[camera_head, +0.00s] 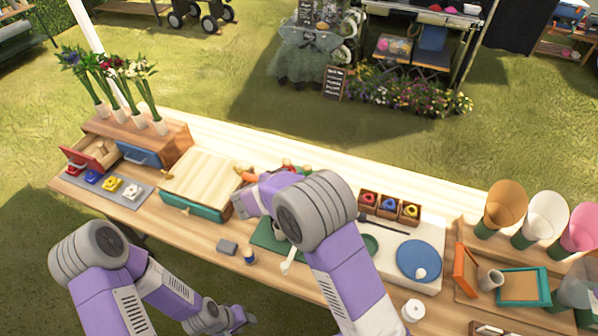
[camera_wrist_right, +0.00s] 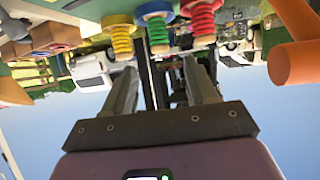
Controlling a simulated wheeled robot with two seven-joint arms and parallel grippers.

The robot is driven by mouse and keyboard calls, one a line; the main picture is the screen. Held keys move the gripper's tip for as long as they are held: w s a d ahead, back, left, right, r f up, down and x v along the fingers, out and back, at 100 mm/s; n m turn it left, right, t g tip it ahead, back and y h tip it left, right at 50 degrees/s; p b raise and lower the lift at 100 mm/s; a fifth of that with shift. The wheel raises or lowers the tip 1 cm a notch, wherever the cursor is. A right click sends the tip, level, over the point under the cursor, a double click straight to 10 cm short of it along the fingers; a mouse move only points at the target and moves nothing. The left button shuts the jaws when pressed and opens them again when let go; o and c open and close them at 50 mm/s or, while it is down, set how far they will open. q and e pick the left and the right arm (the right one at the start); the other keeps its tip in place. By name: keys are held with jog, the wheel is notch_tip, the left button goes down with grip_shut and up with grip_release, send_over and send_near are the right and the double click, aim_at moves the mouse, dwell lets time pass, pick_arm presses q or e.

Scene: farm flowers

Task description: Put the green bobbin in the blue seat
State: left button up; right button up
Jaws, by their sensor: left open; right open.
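In the right wrist view, which is upside down, the green bobbin (camera_wrist_right: 157,34) meets a blue round part (camera_wrist_right: 154,9). I cannot tell whether that part is the blue seat or the bobbin's own rim. A yellow bobbin (camera_wrist_right: 122,42) and a red bobbin (camera_wrist_right: 203,22) stand on either side. My right gripper (camera_wrist_right: 158,68) is open, with its fingers apart and nothing visibly held, close to the row. In the head view, my right arm largely hides the row and its gripper. My left gripper (camera_head: 238,318) is open and low, near the bottom edge.
The table holds a wooden box (camera_head: 205,180), small crates (camera_head: 388,218), a blue disc (camera_head: 418,260) and tall cones (camera_head: 506,203). A grey mat (camera_head: 72,182) with coloured pieces lies left. An orange cylinder (camera_wrist_right: 292,62) is beside the bobbins in the wrist view.

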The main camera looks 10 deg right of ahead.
jog(key=shift+v, duration=1.45)
